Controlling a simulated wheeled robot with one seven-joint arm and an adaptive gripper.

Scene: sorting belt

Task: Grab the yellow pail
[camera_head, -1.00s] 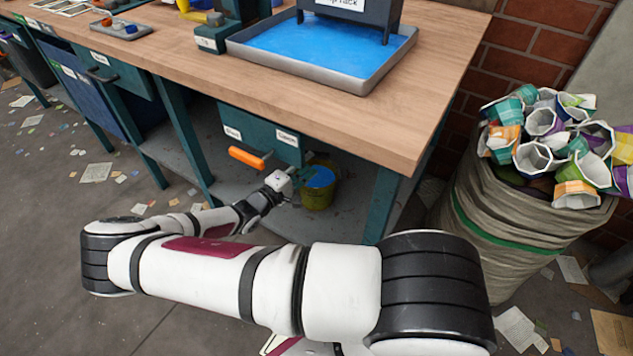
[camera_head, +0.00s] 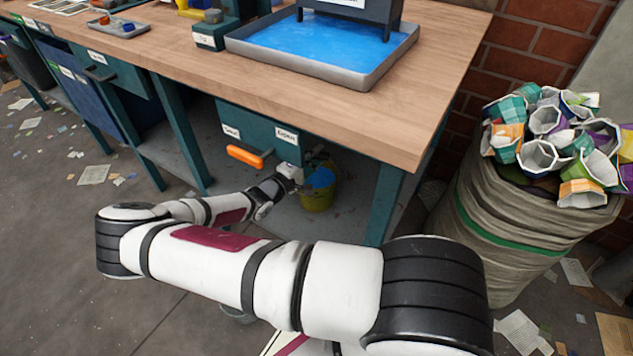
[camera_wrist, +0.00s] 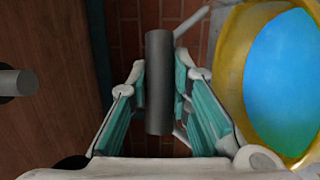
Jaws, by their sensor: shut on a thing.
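The yellow pail (camera_head: 317,201), with a blue surface inside it, stands upright on the bench's lower shelf. In the wrist view the pail (camera_wrist: 229,84) fills the right side, beside my fingers. My gripper (camera_wrist: 159,88) has its teal finger pads closed on both sides of a grey cylindrical grip (camera_wrist: 159,75). Thin pale rods run from near the grip's ends toward the pail, so it appears to be the pail's handle. In the head view my gripper (camera_head: 304,176) is at the pail's left rim, its fingers small and partly hidden.
A teal bench leg (camera_head: 382,203) stands right of the pail. A sack (camera_head: 510,226) full of paper cups is farther right.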

